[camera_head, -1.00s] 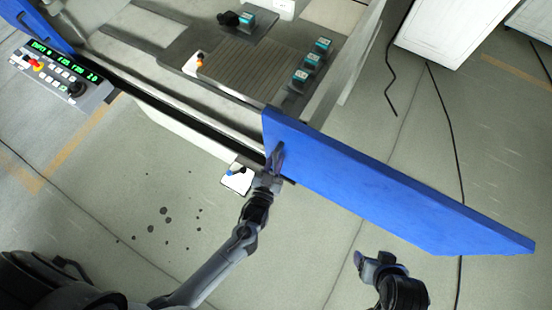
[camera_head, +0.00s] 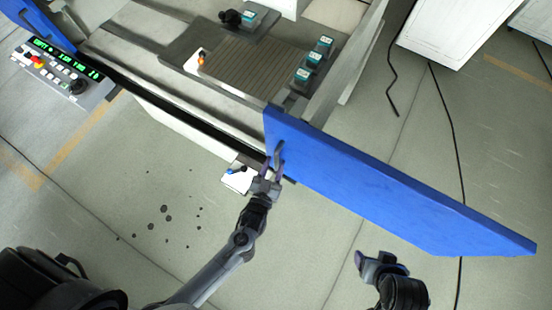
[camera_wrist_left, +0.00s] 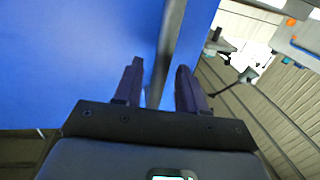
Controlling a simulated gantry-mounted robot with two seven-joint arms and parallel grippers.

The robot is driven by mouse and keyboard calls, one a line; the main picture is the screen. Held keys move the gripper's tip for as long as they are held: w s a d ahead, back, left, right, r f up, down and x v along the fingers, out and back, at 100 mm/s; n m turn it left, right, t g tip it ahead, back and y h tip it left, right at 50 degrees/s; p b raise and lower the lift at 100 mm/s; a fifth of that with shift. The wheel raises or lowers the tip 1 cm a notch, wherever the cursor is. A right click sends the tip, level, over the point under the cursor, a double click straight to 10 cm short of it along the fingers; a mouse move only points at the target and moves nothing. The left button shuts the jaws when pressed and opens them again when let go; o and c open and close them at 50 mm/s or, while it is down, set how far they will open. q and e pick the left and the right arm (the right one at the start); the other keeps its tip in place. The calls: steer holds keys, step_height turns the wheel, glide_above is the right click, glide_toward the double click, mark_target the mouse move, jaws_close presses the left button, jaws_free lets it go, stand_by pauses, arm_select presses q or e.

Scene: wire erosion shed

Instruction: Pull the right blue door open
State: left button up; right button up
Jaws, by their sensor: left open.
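The right blue door (camera_head: 385,190) is a long flat panel. It extends to the right, past the end of the machine's front. A grey bar handle (camera_head: 279,154) stands near its left edge. My left gripper (camera_head: 268,172) is at the handle, with its fingers open. In the left wrist view the handle (camera_wrist_left: 168,45) runs between the two dark fingers (camera_wrist_left: 158,75), with no clear grip on it. My right gripper (camera_head: 370,260) hangs below the door, apart from it; its jaw opening is unclear.
The machine's slatted work table (camera_head: 240,66) shows behind the door's left end, with several teal-topped blocks (camera_head: 313,60) beside it. A control panel (camera_head: 62,68) is at the upper left. A white cabinet (camera_head: 450,25) stands at the back right. The floor in front is open.

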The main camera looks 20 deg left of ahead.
arm_select(q)
steer(key=s+b, duration=0.1)
steer(key=s, duration=0.7)
steer(key=shift+s+d, duration=0.25)
steer(key=shift+d, duration=0.05)
